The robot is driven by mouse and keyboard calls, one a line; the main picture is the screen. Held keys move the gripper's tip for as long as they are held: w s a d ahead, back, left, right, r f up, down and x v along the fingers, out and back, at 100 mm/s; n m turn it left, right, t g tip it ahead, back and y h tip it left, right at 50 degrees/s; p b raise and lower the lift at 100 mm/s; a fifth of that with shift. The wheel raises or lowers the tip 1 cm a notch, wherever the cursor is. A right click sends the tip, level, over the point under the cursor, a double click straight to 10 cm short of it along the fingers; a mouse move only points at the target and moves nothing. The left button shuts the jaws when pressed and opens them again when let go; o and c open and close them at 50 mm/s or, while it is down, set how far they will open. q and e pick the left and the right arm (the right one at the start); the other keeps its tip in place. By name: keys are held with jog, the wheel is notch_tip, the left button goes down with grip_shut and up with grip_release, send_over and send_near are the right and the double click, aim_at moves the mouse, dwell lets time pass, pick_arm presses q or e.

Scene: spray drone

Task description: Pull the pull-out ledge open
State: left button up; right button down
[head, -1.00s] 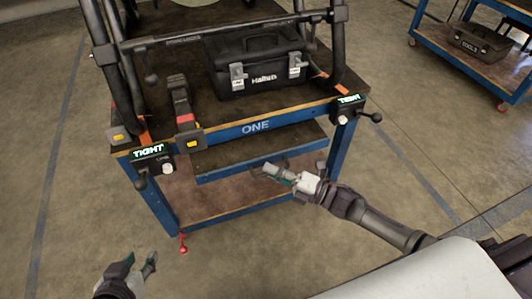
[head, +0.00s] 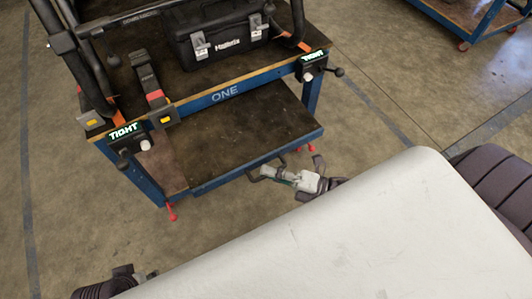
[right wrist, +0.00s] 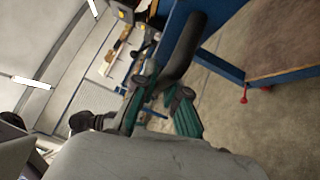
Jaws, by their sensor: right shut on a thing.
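The pull-out ledge (head: 235,140) is a dark panel with a blue front edge, below the top of the blue workbench marked ONE (head: 225,93). It stands well out from under the bench top. Its dark curved handle (head: 257,174) is on the front edge. My right gripper (head: 276,174) is shut on this handle. In the right wrist view the handle (right wrist: 187,45) runs down between the teal fingers of my right gripper (right wrist: 163,95). My left gripper (head: 147,276) is at the bottom left, away from the bench, its fingers mostly hidden by my white body.
A black toolbox (head: 222,34) and a red-and-black tool (head: 148,84) lie on the bench top. Clamps with TIGHT displays (head: 126,131) sit at its front corners. Another blue cart (head: 475,18) stands at the top right. Bare floor lies right of the bench.

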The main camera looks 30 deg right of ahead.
jog(key=shift+s, duration=0.1)
jog(key=c, duration=1.2)
grip_release()
jog(key=shift+d, duration=0.1)
jog(key=v, duration=1.2)
